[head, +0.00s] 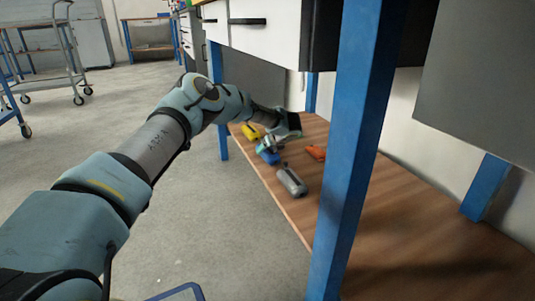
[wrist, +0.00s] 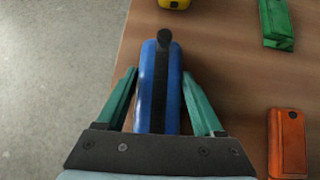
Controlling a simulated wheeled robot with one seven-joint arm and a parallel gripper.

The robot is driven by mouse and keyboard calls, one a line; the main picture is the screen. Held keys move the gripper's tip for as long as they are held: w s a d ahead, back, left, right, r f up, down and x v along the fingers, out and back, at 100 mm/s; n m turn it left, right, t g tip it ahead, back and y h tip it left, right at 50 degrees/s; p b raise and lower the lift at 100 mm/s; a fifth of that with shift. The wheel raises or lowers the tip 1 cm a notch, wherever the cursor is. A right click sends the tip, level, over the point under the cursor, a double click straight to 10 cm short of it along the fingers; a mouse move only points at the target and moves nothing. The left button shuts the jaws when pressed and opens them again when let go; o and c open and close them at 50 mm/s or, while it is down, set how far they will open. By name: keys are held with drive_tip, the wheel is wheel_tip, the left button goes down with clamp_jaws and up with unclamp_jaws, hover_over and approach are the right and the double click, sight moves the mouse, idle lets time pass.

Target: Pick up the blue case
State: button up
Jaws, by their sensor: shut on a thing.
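The blue case (wrist: 174,82) has a dark strip along its middle with a round dark end. In the wrist view it lies lengthwise between the green fingers of my gripper (wrist: 160,75), one finger on each side. My gripper is shut on it. In the head view the blue case (head: 268,157) shows under my gripper (head: 269,147), low at the left edge of the wooden shelf (head: 410,225). My gripper hides part of it. I cannot tell whether it still touches the shelf.
A grey case (head: 292,181), an orange case (head: 315,153) and a yellow case (head: 252,131) lie close by on the shelf. A green case (wrist: 276,22) shows in the wrist view. A blue post (head: 355,130) and drawers (head: 266,30) bound the space. Open floor lies left.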

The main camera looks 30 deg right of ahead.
drive_tip(key=shift+r+p, duration=0.45)
drive_tip(key=shift+r, duration=0.1)
wheel_tip(320, 180, up, 3)
drive_tip(key=shift+p, duration=1.1)
drive_tip(key=w+a+p, duration=0.2)
drive_tip(key=a+p, duration=0.4)
drive_tip(key=a, duration=1.2)
drive_tip(key=shift+f, duration=0.3)
drive_tip(key=shift+w, duration=0.1)
